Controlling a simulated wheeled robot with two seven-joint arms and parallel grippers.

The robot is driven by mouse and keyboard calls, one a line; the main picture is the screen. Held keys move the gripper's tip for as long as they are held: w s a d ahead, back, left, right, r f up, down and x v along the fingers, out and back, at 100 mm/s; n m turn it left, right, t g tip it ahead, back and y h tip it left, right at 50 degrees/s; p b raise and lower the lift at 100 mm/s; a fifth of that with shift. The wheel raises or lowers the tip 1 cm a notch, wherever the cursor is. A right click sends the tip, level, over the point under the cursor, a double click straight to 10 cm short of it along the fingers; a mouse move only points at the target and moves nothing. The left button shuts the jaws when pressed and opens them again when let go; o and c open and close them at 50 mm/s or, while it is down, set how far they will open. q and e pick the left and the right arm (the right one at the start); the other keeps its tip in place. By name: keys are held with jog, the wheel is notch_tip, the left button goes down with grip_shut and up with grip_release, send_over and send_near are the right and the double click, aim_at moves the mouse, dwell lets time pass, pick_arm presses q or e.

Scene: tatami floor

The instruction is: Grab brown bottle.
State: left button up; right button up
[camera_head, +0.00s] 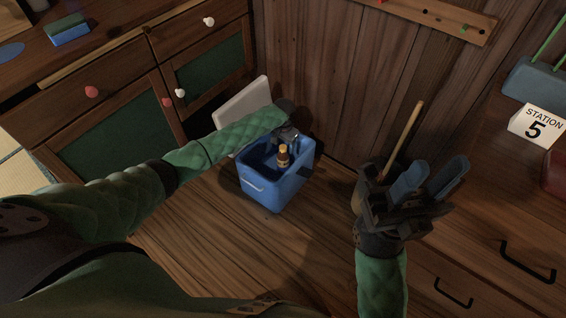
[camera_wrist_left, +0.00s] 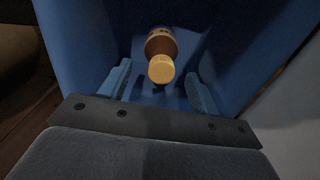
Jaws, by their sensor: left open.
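The brown bottle (camera_head: 283,157) with a yellow cap stands inside a blue cooler box (camera_head: 273,190) in the head view. In the left wrist view the bottle (camera_wrist_left: 160,50) shows cap first, between and just beyond my fingertips. My left gripper (camera_head: 290,138) reaches into the cooler from its far side; it is partly hidden in the head view. In the left wrist view my left gripper (camera_wrist_left: 160,88) is open, one finger on each side of the bottle, not visibly touching it. My right gripper (camera_head: 428,182) is open and empty at the right, away from the cooler.
The cooler's pale lid (camera_head: 243,108) stands open behind it. Wooden drawers (camera_head: 100,95) are at the left and a wooden wall (camera_head: 350,80) is behind. A wooden stick (camera_head: 404,135) stands by my right gripper. A "STATION 5" sign (camera_head: 537,125) is at the right.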

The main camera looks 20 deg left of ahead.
aim_at(282, 157)
pick_arm(q)
notch_tip(282, 157, down, 4)
jog(key=shift+s+a+r+b, duration=0.1)
jog(key=shift+s+b, duration=0.05)
jog(key=shift+b, duration=0.45)
grip_shut()
jog(key=shift+r, duration=0.1)
